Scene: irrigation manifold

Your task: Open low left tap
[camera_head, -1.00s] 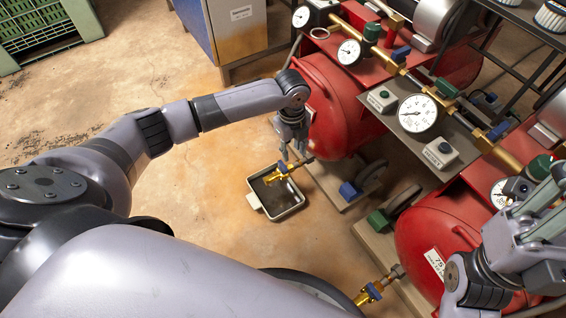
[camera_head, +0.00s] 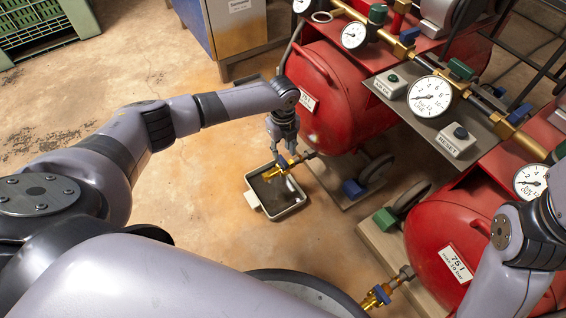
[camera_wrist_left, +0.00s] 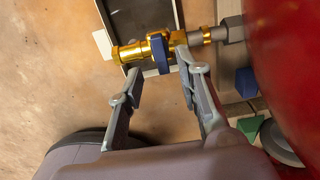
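The low left tap is brass (camera_head: 276,173) with a blue handle, and it sticks out from the bottom of the left red tank (camera_head: 335,95). In the left wrist view its brass body (camera_wrist_left: 128,54) runs sideways and its blue handle (camera_wrist_left: 160,54) lies across it. My left gripper (camera_head: 285,152) is at the tap, pointing down. In the left wrist view the fingers of my left gripper (camera_wrist_left: 160,66) are apart, with the blue handle between the fingertips in the picture. I cannot tell whether they touch it. My right arm is at the right edge, its gripper out of view.
A shallow tray (camera_head: 268,213) lies on the floor below the tap. A second brass tap (camera_head: 377,296) with a blue handle is on the right red tank (camera_head: 440,235). Gauges and a reset box (camera_head: 457,141) stand above.

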